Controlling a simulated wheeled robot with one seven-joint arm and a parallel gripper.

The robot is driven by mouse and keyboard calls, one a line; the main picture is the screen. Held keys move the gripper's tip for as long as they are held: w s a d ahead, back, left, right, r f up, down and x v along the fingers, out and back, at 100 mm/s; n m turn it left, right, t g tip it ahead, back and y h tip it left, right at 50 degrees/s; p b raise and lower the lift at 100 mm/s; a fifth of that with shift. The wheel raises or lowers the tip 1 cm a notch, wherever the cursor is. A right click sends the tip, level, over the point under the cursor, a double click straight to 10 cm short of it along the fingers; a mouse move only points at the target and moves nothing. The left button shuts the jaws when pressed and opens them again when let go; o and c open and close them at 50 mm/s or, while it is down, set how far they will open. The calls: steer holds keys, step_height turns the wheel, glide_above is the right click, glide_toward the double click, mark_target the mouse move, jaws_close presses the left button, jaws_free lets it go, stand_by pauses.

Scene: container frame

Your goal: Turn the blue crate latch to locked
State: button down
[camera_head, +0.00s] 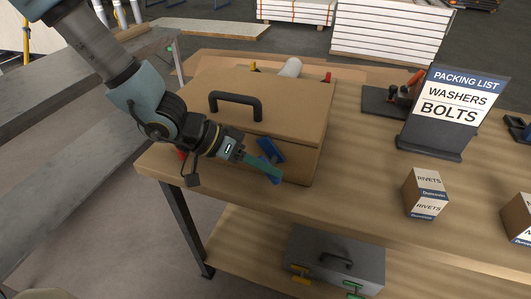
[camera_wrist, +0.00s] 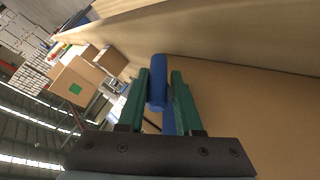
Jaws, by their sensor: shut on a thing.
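The brown crate (camera_head: 312,115) sits on the wooden table with its lid down and a black handle (camera_head: 236,104) on top. The blue latch (camera_head: 269,149) is on the crate's near side. It slants from upper left to lower right, and my gripper partly hides it. My gripper (camera_head: 262,168) reaches in from the left and is shut on the latch. In the wrist view the blue latch (camera_wrist: 158,75) sits between the two green fingers, with the crate wall (camera_wrist: 255,110) behind it.
A packing list sign (camera_head: 444,112) and a rivets box (camera_head: 425,192) stand to the right of the crate. A grey toolbox (camera_head: 335,262) lies on the lower shelf. The tabletop (camera_head: 355,165) between crate and rivets box is clear.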

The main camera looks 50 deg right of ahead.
steer(key=t, duration=0.1)
steer(key=s+t+y, duration=0.1)
steer(key=t, duration=0.1)
steer(key=shift+d+r+m, duration=0.15)
steer(key=shift+r+m, duration=0.05)
steer(key=shift+m, duration=0.2)
steer(key=shift+s+f+m+t+y+b, duration=0.15)
steer(key=shift+t+y+b, duration=0.25)
steer(key=shift+t+b, duration=0.45)
steer(key=shift+w+r+m+t+y+b, duration=0.15)
steer(key=shift+t+y+b, duration=0.25)
steer(key=shift+t+b, duration=0.4)
steer(key=shift+s+f, duration=0.1)
steer(key=c, duration=0.7)
jaws_free()
steer(key=shift+t, duration=0.25)
steer(key=shift+w+r, duration=0.2)
steer(key=shift+r, duration=0.05)
steer(key=p+v, duration=0.6)
steer(key=v, duration=0.4)
steer(key=shift+r, duration=0.15)
